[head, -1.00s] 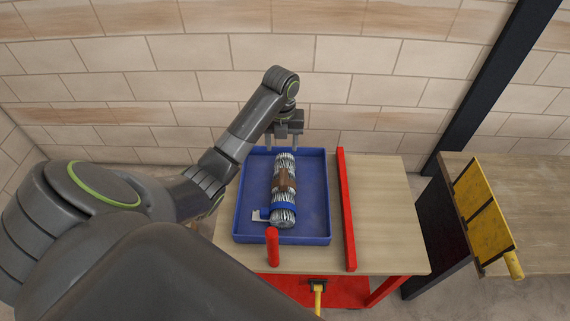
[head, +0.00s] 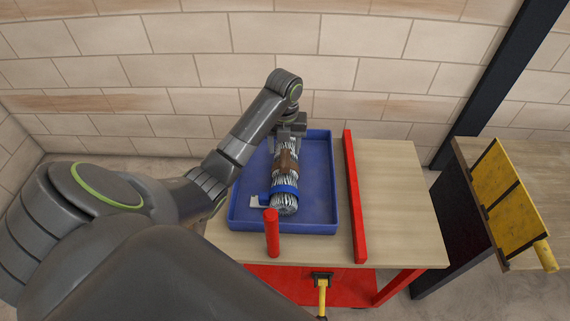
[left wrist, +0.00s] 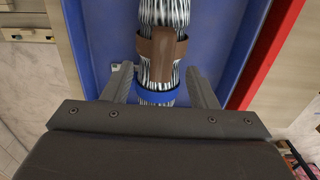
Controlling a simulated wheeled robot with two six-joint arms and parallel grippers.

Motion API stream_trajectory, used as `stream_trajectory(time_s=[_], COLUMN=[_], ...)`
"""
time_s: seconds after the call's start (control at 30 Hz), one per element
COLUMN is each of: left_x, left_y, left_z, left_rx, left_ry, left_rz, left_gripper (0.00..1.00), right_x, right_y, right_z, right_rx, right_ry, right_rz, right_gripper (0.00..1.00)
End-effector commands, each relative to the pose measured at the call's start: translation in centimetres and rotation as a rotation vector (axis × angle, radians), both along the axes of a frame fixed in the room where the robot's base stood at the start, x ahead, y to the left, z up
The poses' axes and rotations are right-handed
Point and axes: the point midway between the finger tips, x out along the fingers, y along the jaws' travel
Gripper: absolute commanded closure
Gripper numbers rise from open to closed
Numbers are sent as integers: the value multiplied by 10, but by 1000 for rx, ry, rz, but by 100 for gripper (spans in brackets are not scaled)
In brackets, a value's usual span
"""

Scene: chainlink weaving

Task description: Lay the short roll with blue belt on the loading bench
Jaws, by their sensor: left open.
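The short roll (head: 285,190) is a bundle of silvery wire with a blue belt (head: 284,190) near its front end and a brown band (head: 287,162) around its middle. It lies lengthwise in a blue tray (head: 323,190) on a wooden-topped table. My left gripper (head: 289,135) is over the far end of the roll. In the left wrist view its open fingers (left wrist: 163,85) stand on either side of the roll near the brown band; I cannot tell whether they touch it. A white tag (head: 257,201) sticks out beside the belt. My right gripper does not show.
A red rail (head: 354,200) runs along the tray's right side, and a red post (head: 271,232) stands at its front. Bare wooden tabletop (head: 395,195) lies right of the rail. Farther right is another wooden surface with a yellow hinged panel (head: 508,205). A brick wall is behind.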

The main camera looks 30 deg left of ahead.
Motion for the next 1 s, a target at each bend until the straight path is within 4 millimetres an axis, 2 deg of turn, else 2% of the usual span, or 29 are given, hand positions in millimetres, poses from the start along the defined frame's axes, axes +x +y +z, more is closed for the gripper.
stream_trajectory(time_s=[0.27,0.5,0.77,1.0], left_x=[1,1,1,1], left_y=[-2,-3,-2,-2], left_z=[-23,-50,-53,-53], left_rx=[-1,-1,1,0], left_ry=[1,2,-1,0], left_rz=[0,0,-1,-1], left_gripper=[47,47,47,77], right_x=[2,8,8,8], right_y=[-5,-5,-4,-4], right_z=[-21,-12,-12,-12], right_rx=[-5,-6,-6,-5], right_ry=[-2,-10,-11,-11], right_rz=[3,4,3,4], right_gripper=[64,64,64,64])
